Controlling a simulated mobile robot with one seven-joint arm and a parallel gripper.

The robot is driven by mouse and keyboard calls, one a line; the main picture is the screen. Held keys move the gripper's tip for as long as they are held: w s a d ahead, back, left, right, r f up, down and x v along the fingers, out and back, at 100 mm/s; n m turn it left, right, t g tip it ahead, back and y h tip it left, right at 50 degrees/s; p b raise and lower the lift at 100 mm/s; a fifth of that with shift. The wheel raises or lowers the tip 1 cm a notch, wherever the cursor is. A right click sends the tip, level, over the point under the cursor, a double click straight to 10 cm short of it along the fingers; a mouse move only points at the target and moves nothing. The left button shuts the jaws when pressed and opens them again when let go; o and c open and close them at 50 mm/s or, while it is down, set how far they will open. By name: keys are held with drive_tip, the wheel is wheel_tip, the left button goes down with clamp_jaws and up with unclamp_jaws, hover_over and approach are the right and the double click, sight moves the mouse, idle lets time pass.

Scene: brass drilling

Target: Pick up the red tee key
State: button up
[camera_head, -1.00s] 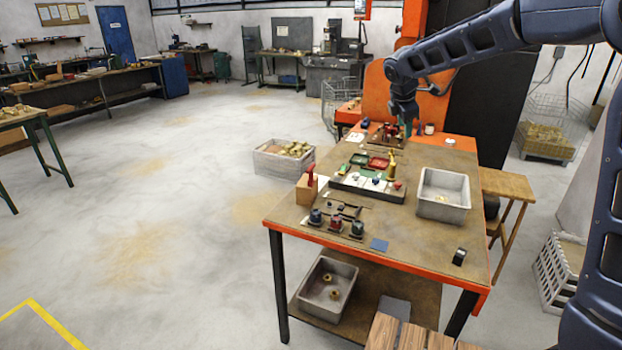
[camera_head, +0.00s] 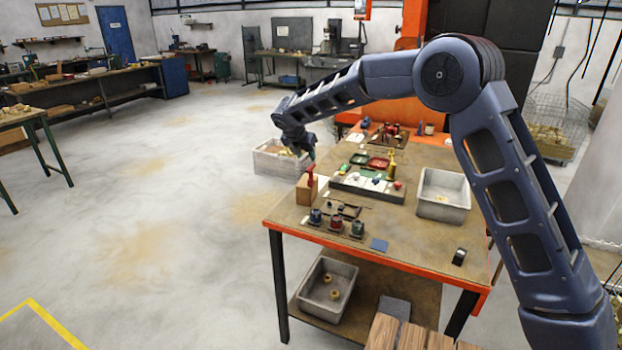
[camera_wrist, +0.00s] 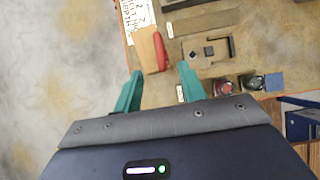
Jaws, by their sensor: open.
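The red tee key (camera_head: 310,172) stands upright in a wooden block (camera_head: 306,191) at the left edge of the orange-edged table. In the wrist view the red key (camera_wrist: 159,52) shows from above, beside the pale top of the wooden block (camera_wrist: 146,50). My gripper (camera_head: 307,152) is above the key in the head view. In the wrist view its two green fingers (camera_wrist: 160,69) are open and empty, with the key ahead of the gap between them. The fingers do not touch the key. The key's lower end is hidden.
The table's left edge (camera_head: 272,208) is close to the block, with open floor beyond. Blue, red and green pots (camera_head: 336,222) stand in front of it. A dark organiser (camera_head: 366,187) lies to its right, then a grey tray (camera_head: 443,205).

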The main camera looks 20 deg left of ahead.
sight(310, 167)
drive_tip(key=x, duration=1)
drive_tip(key=shift+f, duration=0.15)
clamp_jaws()
